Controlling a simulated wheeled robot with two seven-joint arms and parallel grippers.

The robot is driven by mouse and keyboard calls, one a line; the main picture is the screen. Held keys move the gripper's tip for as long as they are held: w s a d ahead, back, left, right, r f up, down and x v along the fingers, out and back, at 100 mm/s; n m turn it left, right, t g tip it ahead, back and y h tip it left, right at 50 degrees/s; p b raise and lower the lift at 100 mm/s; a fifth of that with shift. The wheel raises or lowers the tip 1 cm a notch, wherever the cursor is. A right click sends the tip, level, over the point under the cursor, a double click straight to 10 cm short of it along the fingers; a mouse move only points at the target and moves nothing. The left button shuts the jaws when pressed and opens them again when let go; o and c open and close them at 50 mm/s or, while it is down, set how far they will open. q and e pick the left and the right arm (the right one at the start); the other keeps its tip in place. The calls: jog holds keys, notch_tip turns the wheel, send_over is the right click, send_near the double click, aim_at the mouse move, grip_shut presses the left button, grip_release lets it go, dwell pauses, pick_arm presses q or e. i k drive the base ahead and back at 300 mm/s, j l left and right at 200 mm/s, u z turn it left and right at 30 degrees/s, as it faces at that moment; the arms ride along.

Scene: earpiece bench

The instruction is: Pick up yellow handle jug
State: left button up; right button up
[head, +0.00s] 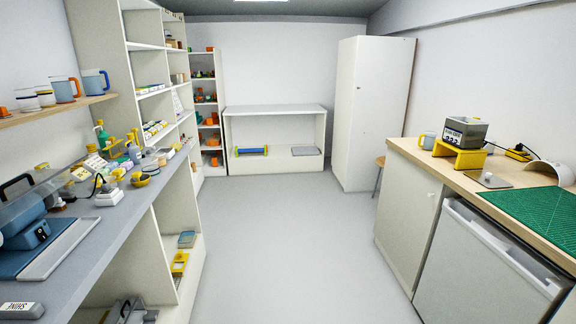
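A small pale blue jug (428,142) stands upright on the wooden counter at the right, just left of a yellow stand. Its handle looks yellowish, but it is too small to be sure. On the wooden wall shelf at the upper left stand a jug with an orange handle (62,90) and a blue jug (92,84) with a blue handle. Neither of my grippers is in view.
A grey box (465,131) sits on the yellow stand (458,154). A green mat (530,212) lies on the right counter (424,163). The left bench (120,217) is cluttered with bottles and tools. The grey floor (285,250) between them is clear.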

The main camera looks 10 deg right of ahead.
aim_at(428, 142)
jog(key=i+z, duration=0.1)
jog(key=i, duration=0.5)
jog(key=i+z, duration=0.1)
jog(key=i, duration=0.5)
jog(key=i+j+z, duration=0.1)
jog(key=i, duration=0.5)
jog(key=i+j+z, duration=0.15)
jog(key=i, duration=0.4)
jog(key=i+j+z, duration=0.1)
jog(key=i+j, duration=0.15)
jog(key=i, duration=0.35)
